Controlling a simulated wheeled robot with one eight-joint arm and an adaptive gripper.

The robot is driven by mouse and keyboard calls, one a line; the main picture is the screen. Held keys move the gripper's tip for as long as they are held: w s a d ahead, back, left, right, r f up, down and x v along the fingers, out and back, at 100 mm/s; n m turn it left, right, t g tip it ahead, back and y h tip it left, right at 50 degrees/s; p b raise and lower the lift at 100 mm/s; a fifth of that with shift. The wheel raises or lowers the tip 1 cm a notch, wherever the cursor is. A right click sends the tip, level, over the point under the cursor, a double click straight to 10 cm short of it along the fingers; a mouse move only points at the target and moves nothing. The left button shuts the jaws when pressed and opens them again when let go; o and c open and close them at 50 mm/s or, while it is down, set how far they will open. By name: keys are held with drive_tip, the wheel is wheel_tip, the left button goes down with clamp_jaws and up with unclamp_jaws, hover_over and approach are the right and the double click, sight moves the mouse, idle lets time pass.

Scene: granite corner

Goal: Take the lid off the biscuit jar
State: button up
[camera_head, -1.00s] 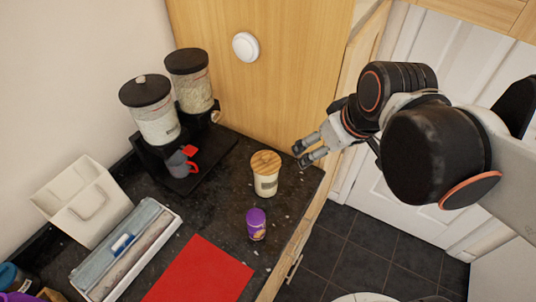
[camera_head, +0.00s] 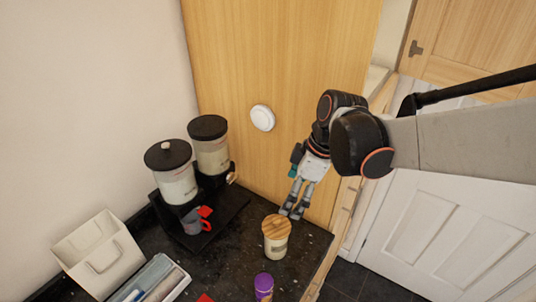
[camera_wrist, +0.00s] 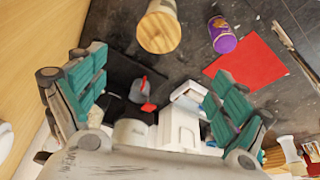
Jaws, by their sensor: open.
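The biscuit jar (camera_head: 275,247) is a pale cylinder with a label and stands upright on the dark granite worktop. Its round wooden lid (camera_head: 277,226) is on top of it. In the wrist view the lid (camera_wrist: 158,33) faces me near the top edge, with part of the jar body (camera_wrist: 162,7) beyond it. My gripper (camera_head: 292,212) is open and empty, pointing down just behind and slightly right of the jar in the head view. In the wrist view its teal-padded fingers (camera_wrist: 155,75) are spread wide; the lid is above the gap between them, apparently apart from both.
A purple-lidded tub (camera_head: 264,286) stands in front of the jar. Two cereal dispensers (camera_head: 180,185) and a grey mug (camera_head: 192,222) are to the left. A wooden panel (camera_head: 290,90) rises behind.

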drive_tip(key=b, duration=0.2)
approach(277, 220)
drive_tip(key=x, duration=0.5)
drive_tip(key=shift+s+a, duration=0.1)
drive_tip(key=x, duration=0.3)
drive_tip(key=b+x, duration=0.1)
drive_tip(key=shift+w+f, duration=0.3)
drive_tip(key=shift+f, duration=0.05)
drive_tip(key=shift+a+f, duration=0.15)
drive_tip(key=shift+f, duration=0.15)
drive_tip(key=shift+s, duration=0.1)
drive_tip(key=c, duration=1.1)
